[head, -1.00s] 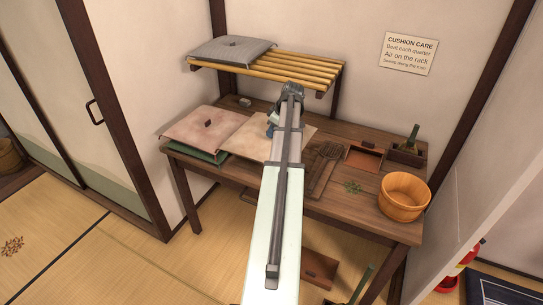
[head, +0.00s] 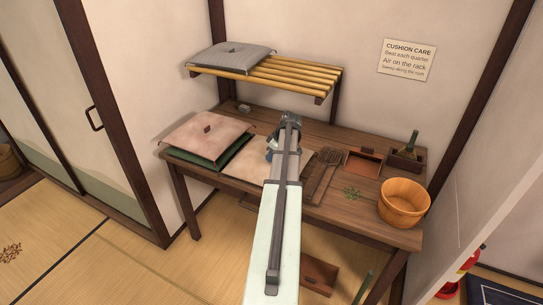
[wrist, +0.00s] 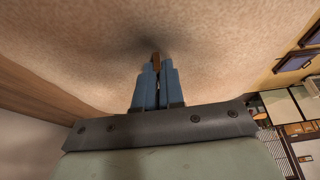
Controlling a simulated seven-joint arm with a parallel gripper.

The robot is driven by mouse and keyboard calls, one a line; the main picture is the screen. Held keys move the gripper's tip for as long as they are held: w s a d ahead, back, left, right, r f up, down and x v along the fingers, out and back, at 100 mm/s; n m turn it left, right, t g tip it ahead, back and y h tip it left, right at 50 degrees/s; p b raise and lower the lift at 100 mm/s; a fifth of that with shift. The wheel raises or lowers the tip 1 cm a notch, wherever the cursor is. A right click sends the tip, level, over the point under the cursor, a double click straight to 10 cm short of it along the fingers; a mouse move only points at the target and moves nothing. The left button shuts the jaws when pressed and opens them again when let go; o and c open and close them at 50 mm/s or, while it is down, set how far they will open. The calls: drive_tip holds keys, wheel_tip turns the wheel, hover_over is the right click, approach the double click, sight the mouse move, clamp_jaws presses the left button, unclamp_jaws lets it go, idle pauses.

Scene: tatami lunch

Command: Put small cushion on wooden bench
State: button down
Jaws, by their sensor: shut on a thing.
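A pale beige-pink cushion (head: 244,162) is under my gripper (head: 271,146), over the front of the brown wooden bench (head: 345,134). My arm hides its middle. In the wrist view its cloth (wrist: 90,70) fills most of the picture. My gripper's blue fingers (wrist: 155,78) are shut there on a small brown tab (wrist: 155,60) against the cloth. I cannot tell whether the cushion touches the bench top. Another pink cushion (head: 190,138) with a dark tab lies on a green one (head: 215,164) at the bench's left end.
A grey cushion (head: 232,56) lies on a slatted rack (head: 300,76) above the bench's back. A woven beater (head: 325,165), a red-brown tray (head: 363,162), a planter box (head: 405,158), green leaves (head: 352,194) and a wooden bucket (head: 404,203) occupy the right side.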

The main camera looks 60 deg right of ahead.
drive_tip(key=c, duration=1.7)
unclamp_jaws()
drive_tip(key=shift+f, duration=0.15)
drive_tip(key=o, duration=0.5)
drive_tip(key=shift+c, duration=0.2)
drive_tip(key=v, duration=1.2)
drive_tip(key=shift+w, duration=0.1)
